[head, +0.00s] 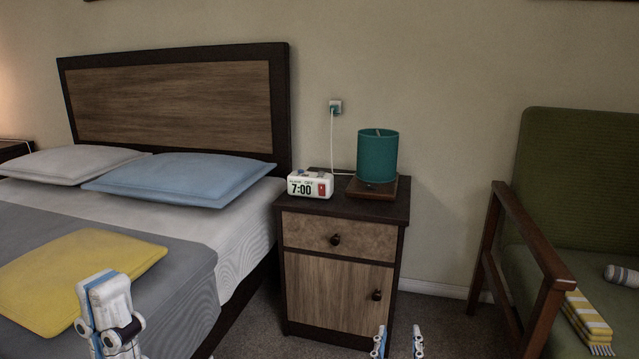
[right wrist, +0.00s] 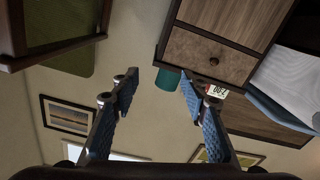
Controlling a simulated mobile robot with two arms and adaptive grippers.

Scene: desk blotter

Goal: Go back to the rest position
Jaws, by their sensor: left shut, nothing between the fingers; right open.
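My left gripper (head: 112,318) is at the lower left of the head view, in front of the bed and the yellow pillow. Its fingers are together and hold nothing. My right gripper (head: 398,342) shows only its two fingertips at the bottom edge of the head view, in front of the nightstand. In the right wrist view its fingers (right wrist: 158,90) are spread apart, with nothing between them. That view is upside down. The rest of the right arm is out of the head view.
The nightstand (head: 334,290) carries a white clock (head: 310,190) and a teal lamp (head: 377,156). The bed's grey blanket (head: 180,270) and yellow pillow (head: 75,275) lie left. A green armchair (head: 580,180) stands right. Carpet shows between nightstand and armchair.

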